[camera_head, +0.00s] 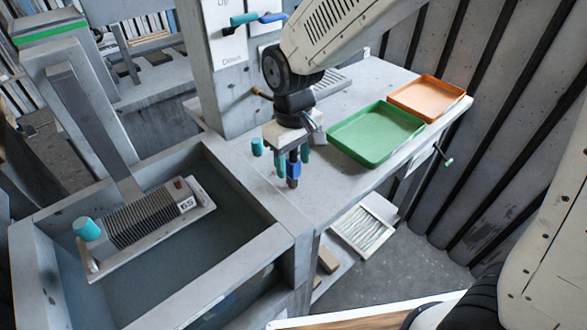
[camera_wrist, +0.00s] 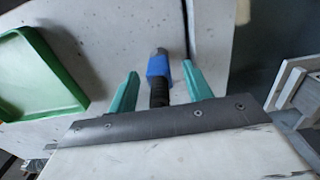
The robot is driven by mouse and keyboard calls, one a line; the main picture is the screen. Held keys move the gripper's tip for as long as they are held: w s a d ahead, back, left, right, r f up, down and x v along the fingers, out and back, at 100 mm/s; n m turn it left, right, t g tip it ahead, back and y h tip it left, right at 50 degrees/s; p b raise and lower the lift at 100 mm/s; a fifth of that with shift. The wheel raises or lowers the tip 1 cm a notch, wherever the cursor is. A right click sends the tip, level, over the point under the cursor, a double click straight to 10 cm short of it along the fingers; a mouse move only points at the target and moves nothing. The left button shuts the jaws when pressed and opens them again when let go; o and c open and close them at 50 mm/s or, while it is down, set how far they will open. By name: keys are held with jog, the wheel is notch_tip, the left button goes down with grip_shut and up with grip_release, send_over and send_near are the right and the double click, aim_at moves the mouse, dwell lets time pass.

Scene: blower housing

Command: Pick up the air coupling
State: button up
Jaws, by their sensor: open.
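The air coupling is a small blue piece (camera_wrist: 157,66) with a grey tip and a black ribbed end. In the wrist view it lies between the two teal fingers of my gripper (camera_wrist: 162,76), with a visible gap on each side. The fingers are open. In the head view the coupling (camera_head: 294,170) shows blue between the teal fingers of my gripper (camera_head: 292,164), over the worktop near its front edge. The gripper points down. The coupling's upper part is partly hidden by the fingers. I cannot tell whether it touches the worktop.
A green tray (camera_head: 376,133) and an orange tray (camera_head: 427,96) lie on the worktop to the right, both empty. A teal knob (camera_head: 257,147) stands just left of my gripper. A ribbed grey unit (camera_head: 150,217) sits in the basin at the left. Shelves are below the worktop.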

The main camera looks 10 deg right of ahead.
jog(key=shift+f, duration=0.85)
grip_shut()
jog(key=shift+r, duration=0.1)
jog(key=shift+r, duration=0.6)
notch_tip(320, 180, up, 2)
jog(key=shift+r, duration=0.15)
jog(key=s+d+r, duration=0.1)
jog(key=s, duration=1.5)
jog(key=shift+r, duration=0.2)
jog(key=shift+d, duration=0.1)
